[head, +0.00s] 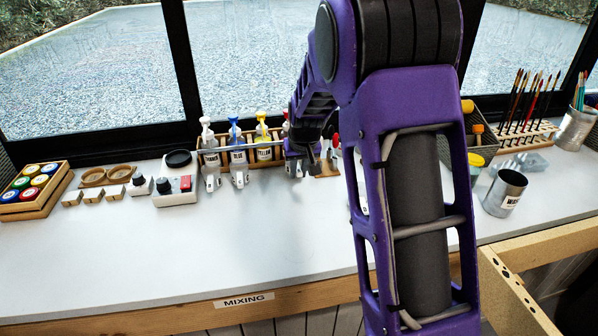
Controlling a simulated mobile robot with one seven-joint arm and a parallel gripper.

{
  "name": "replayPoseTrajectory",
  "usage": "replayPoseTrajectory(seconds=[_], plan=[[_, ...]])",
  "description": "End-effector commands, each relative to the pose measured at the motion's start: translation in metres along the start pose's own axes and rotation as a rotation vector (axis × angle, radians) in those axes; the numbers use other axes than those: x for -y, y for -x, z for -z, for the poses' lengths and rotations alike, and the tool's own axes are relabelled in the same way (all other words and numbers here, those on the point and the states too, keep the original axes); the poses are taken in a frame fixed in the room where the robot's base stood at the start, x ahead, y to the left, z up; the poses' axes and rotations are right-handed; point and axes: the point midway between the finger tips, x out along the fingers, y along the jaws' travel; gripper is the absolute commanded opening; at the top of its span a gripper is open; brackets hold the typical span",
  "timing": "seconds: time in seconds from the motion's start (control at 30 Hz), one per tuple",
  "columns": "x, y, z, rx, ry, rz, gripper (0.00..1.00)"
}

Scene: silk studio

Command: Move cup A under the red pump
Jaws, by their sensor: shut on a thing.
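The red pump (285,127) stands in the wooden rack of pump bottles at the back of the bench, largely hidden by my arm. My gripper (300,164) is low at the front of the rack, close below the red pump. It is shut on a small pale thing (294,170), mostly hidden by the gripper; it looks like cup A, but I cannot read a letter. I cannot tell whether it touches the bench or is centred under the pump. Small shiny pieces stand in front of the white pump (207,132) and the blue pump (235,131).
The yellow pump (262,128) is just left of my gripper. A white device with a red part (175,191) and a crate of paint pots (34,190) stand left. A metal can (505,193) and a brush rack (522,137) stand right. The bench front is clear.

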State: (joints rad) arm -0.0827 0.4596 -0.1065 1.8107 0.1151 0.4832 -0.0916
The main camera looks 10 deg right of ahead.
Motion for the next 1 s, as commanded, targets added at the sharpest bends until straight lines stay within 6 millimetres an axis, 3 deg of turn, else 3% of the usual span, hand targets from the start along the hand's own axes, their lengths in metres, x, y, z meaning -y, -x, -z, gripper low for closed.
replayPoseTrajectory(seconds=[0.87, 0.9, 1.0], plan=[[0.0, -0.012, -0.005, -0.001, 0.0, 0.0, 0.0], [0.0, -0.011, -0.004, -0.001, 0.0, 0.0, 0.23], [0.0, -0.011, -0.004, -0.001, 0.0, 0.0, 0.41]])
